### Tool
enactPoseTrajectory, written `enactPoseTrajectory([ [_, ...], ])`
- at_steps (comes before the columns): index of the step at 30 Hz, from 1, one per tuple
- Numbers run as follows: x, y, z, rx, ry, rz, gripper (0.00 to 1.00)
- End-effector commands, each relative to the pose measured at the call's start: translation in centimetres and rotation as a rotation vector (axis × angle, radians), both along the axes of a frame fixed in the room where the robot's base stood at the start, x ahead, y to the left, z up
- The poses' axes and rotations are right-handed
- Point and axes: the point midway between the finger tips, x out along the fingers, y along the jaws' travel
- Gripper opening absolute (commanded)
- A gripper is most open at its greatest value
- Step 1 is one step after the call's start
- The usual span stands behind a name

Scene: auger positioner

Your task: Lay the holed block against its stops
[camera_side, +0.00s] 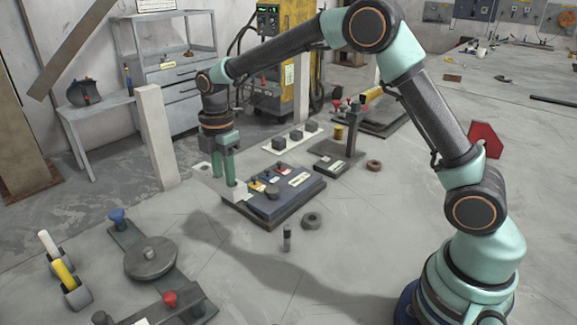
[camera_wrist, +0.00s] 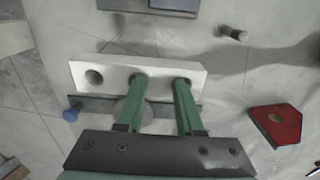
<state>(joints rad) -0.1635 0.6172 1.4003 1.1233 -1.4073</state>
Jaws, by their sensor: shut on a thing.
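The holed block is a pale bar with round holes; in the wrist view the block (camera_wrist: 112,68) lies across the middle, its left hole open to view. My gripper (camera_wrist: 160,82) is shut on it, its two green fingertips at the other two holes, covering most of them. In the side view my gripper (camera_side: 230,182) points straight down with the block (camera_side: 206,181) at its fingertips, by the left end of the dark platform. I cannot tell how high the block is. I cannot make out the stops for certain.
A dark plate with a round disc (camera_side: 150,256), a blue knob (camera_side: 117,216) and a red knob (camera_side: 169,298) lies at front left. A dark platform (camera_side: 283,209) carries small parts.

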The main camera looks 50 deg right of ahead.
Motion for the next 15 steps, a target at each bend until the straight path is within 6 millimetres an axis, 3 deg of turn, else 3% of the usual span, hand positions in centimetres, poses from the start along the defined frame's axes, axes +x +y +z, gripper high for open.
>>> enactPoseTrajectory([
  [1,0.2,0.0,1.5,0.002,-0.012,0.000,0.00],
  [6,0.2,0.0,4.3,0.002,-0.010,0.000,0.00],
  [11,0.2,0.0,5.9,0.001,-0.009,0.000,0.00],
  [15,0.1,-1.2,6.7,0.001,-0.007,-0.003,0.00],
])
